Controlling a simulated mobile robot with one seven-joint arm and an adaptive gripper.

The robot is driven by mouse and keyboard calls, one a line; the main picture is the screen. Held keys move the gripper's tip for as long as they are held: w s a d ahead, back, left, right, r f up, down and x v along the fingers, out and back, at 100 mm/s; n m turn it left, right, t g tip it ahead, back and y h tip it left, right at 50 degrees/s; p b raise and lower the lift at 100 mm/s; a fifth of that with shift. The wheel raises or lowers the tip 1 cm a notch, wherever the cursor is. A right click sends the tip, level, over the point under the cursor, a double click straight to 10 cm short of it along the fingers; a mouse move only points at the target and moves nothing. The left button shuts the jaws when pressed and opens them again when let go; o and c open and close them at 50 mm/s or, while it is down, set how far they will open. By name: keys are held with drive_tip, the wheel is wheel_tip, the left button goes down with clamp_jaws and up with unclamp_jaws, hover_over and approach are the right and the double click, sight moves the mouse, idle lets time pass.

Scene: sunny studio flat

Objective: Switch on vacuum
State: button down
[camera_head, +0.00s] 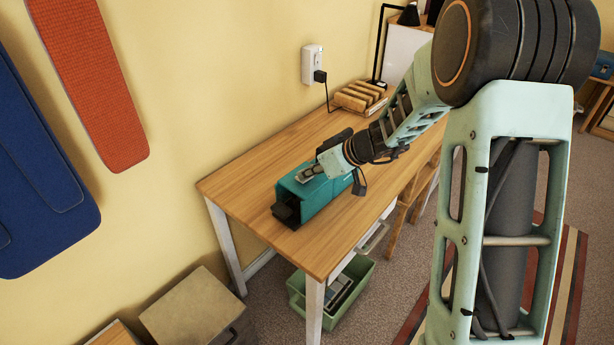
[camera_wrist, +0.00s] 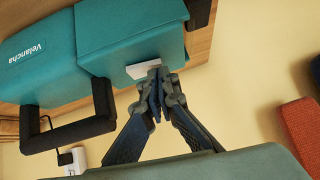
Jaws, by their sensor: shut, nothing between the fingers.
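The vacuum is a teal boxy unit (camera_head: 318,197) with a dark nozzle end, lying on the wooden desk (camera_head: 235,182). In the wrist view its teal body (camera_wrist: 105,30) carries the word "Velancha" and a black handle. A pale rectangular plate or switch (camera_wrist: 143,70) sits on its teal surface. My gripper (camera_wrist: 156,72) is shut and empty, with its fingertips at this plate. They partly cover it, and I cannot tell whether they touch it. In the head view my gripper (camera_head: 306,174) is over the top of the vacuum.
A wooden rack (camera_head: 360,96) and a black lamp (camera_head: 383,45) stand at the desk's far end. A wall outlet (camera_head: 313,65) holds a black plug with a cord. A green bin (camera_head: 350,300) is under the desk. The desk's near left corner is clear.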

drive_tip(key=shift+f+b, duration=0.45)
drive_tip(key=shift+b, duration=0.05)
drive_tip(key=shift+s+r, duration=0.1)
drive_tip(key=shift+r, duration=0.2)
drive_tip(key=shift+w+d+r, duration=0.15)
drive_tip(key=shift+w+d, duration=0.3)
drive_tip(key=shift+w, duration=0.2)
